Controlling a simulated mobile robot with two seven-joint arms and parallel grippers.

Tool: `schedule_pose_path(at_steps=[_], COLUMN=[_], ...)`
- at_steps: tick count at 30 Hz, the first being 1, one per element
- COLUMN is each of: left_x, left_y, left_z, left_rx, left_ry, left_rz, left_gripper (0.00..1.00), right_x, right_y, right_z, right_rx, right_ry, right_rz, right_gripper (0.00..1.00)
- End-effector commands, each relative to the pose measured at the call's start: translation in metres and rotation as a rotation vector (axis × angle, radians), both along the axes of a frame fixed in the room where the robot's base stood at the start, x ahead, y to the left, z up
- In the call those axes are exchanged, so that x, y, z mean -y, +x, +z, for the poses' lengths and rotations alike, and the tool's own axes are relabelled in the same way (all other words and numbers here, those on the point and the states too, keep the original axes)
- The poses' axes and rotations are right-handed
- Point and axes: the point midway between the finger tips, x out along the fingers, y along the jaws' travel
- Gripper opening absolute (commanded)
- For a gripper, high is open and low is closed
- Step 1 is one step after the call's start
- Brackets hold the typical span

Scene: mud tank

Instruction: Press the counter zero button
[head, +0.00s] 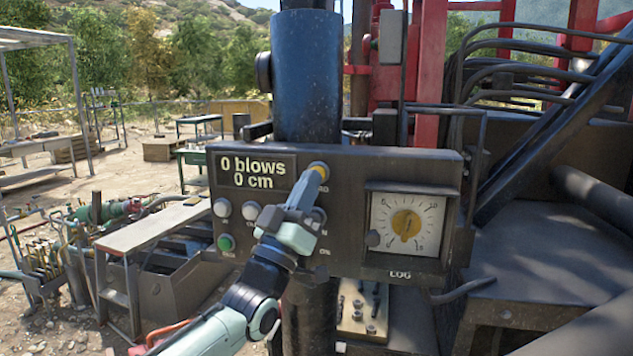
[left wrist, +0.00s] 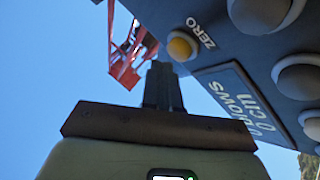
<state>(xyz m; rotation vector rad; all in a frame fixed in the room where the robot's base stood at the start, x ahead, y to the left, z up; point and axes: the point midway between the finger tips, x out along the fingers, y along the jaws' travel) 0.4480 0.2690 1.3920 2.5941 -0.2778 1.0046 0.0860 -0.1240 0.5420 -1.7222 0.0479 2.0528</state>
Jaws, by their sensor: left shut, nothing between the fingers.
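The counter panel (head: 345,225) is a dark box whose display (head: 252,171) reads "0 blows 0 cm". The yellow zero button (head: 319,169) in its grey collar is at the panel's upper middle, its label partly hidden by my gripper in the head view. In the left wrist view the yellow button (left wrist: 181,46) sits beside the word ZERO. My left gripper (head: 307,188) is shut and empty, its fingertips close below the button in the head view. In the left wrist view its fingers (left wrist: 163,72) end just beside the button; I cannot tell whether they touch. My right gripper is not in view.
Other round white buttons (head: 222,207) and a green button (head: 226,243) are on the panel's left. A dial (head: 407,224) marked LOG is on its right. A blue column (head: 306,80) stands behind the panel, with hoses (head: 520,75) at the upper right.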

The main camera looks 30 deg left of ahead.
Motion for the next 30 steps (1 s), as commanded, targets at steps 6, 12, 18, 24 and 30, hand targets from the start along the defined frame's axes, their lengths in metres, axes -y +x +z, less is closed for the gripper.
schedule_pose_path(at_steps=[6, 12, 18, 24, 30], left_x=[0.001, 0.001, 0.005, 0.01, 0.012], left_y=[-0.002, -0.005, -0.024, -0.043, -0.051], left_z=[0.0, 0.0, -0.002, -0.002, -0.001], left_rx=[-0.001, 0.0, 0.002, 0.001, -0.001], left_ry=[0.0, 0.001, 0.001, 0.0, 0.001], left_rz=[0.0, 0.0, 0.001, 0.0, 0.0], left_gripper=[0.0, 0.0, 0.0, 0.0, 0.0], right_x=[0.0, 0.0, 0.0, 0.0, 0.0], right_y=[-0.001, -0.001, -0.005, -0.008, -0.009], right_z=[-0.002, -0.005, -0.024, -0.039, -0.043], right_rx=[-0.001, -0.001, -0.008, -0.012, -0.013], right_ry=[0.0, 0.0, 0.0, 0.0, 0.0], right_rz=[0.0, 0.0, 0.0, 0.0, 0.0], right_gripper=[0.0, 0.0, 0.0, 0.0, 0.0])
